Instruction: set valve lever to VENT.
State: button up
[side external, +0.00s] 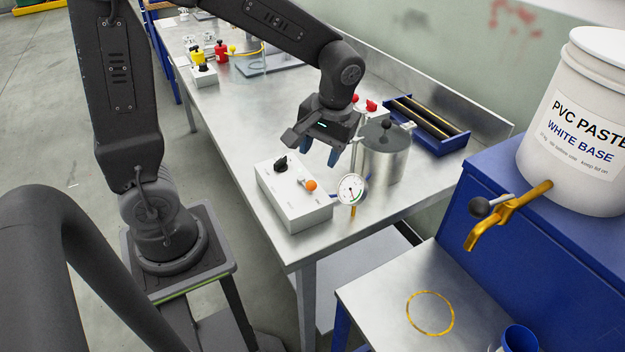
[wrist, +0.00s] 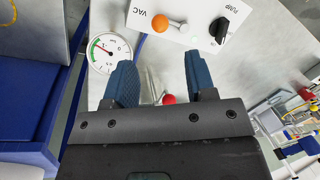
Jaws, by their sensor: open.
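A white control box (side external: 291,208) sits near the front edge of the steel bench. On it is a valve lever with an orange ball knob (side external: 310,186). In the wrist view the orange knob (wrist: 160,22) lies close to the printed word VAC, and its metal stem runs right to a pivot. A VENT marking is not readable in either view. A black rotary knob (wrist: 220,25) marked PUMP is on the same box. My gripper (side external: 319,152) is open and empty, above and behind the box. Its blue fingers (wrist: 160,62) are apart from the lever.
A round pressure gauge (side external: 351,189) stands at the box's right end. A steel pot with a lid (side external: 385,158) is close behind and right of my gripper. A blue tray (side external: 428,125) is farther back. The bench left of the box is clear.

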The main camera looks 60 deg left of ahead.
aim_at(312, 182)
jog(key=f, duration=0.3)
jog(key=a+f, duration=0.1)
jog(key=f, duration=0.2)
jog(key=s+f, duration=0.1)
jog(key=f, duration=0.2)
jog(key=shift+a, duration=0.25)
jog(key=shift+r, duration=0.1)
jog(key=shift+c, duration=0.3)
jog(key=c, duration=0.8)
jog(key=shift+c, duration=0.3)
